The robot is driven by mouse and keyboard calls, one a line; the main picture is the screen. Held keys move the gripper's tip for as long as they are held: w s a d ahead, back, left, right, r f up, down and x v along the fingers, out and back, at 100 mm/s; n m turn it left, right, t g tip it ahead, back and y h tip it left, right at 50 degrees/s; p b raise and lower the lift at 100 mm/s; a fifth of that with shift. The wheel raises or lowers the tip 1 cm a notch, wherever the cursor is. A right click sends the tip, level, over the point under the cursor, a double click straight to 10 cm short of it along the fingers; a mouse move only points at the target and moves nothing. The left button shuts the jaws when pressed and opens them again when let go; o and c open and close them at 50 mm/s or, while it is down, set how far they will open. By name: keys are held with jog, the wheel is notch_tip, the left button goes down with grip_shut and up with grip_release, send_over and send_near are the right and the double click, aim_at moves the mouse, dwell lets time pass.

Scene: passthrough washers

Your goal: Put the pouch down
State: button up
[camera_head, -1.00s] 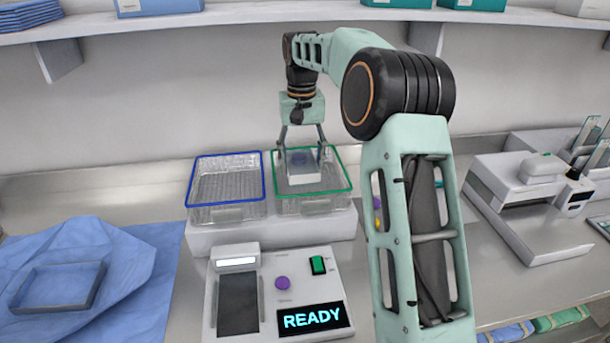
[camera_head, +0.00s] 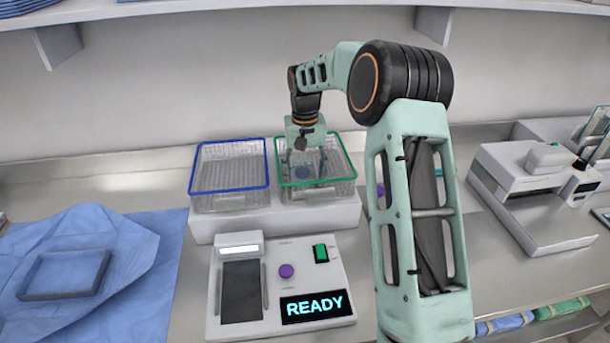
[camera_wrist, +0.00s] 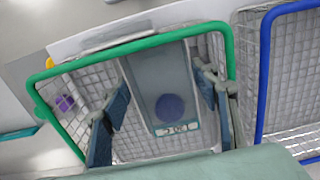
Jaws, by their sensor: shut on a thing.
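The pouch (camera_wrist: 165,88) is a flat grey-white packet with a dark blue round spot and a small printed label at one end. In the wrist view it lies between the two fingers of my gripper (camera_wrist: 166,104). In the head view my gripper (camera_head: 303,168) points down inside the green-rimmed wire basket (camera_head: 351,180), shut on the pouch (camera_head: 303,173). The green rim also surrounds the fingers and pouch in the wrist view (camera_wrist: 133,46). I cannot tell whether the pouch touches the basket floor.
A blue-rimmed wire basket (camera_head: 229,186) stands empty just left of the green one. In front is a device (camera_head: 285,246) with a READY display. A blue cloth with a tray (camera_head: 65,273) lies at left; a white machine (camera_head: 535,165) stands at right.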

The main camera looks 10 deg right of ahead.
aim_at(305, 180)
jog(key=o, duration=0.9)
jog(key=shift+f, duration=0.1)
notch_tip(305, 180, up, 12)
jog(key=shift+r, duration=0.2)
